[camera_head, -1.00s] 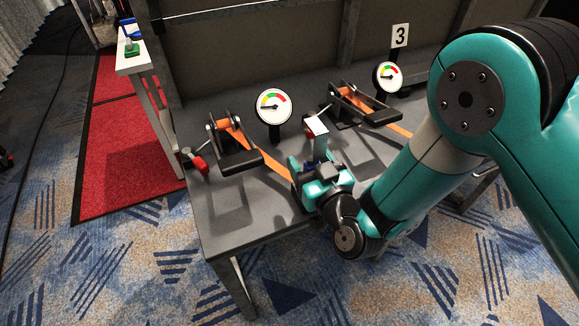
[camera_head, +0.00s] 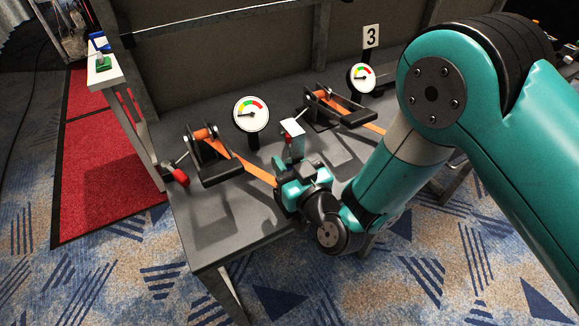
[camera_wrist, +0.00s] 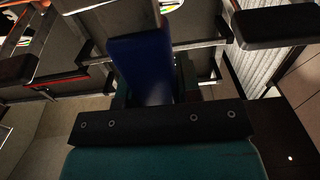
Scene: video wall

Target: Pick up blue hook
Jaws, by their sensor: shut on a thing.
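In the wrist view, a dark blue piece, which I take to be the blue hook (camera_wrist: 143,62), stands upright right in front of my gripper (camera_wrist: 150,95). It sits between the dark green finger parts, and the gripper is shut on it. The lower end of the blue piece is hidden by the black gripper edge. In the head view, my teal gripper (camera_head: 296,172) is above the front part of the grey table (camera_head: 232,240), beside an orange strap. The held piece cannot be made out clearly there.
Two black ratchets with orange straps (camera_head: 208,155) (camera_head: 335,110) lie on the table. A white side table (camera_head: 105,72) at far left bears blue and green things.

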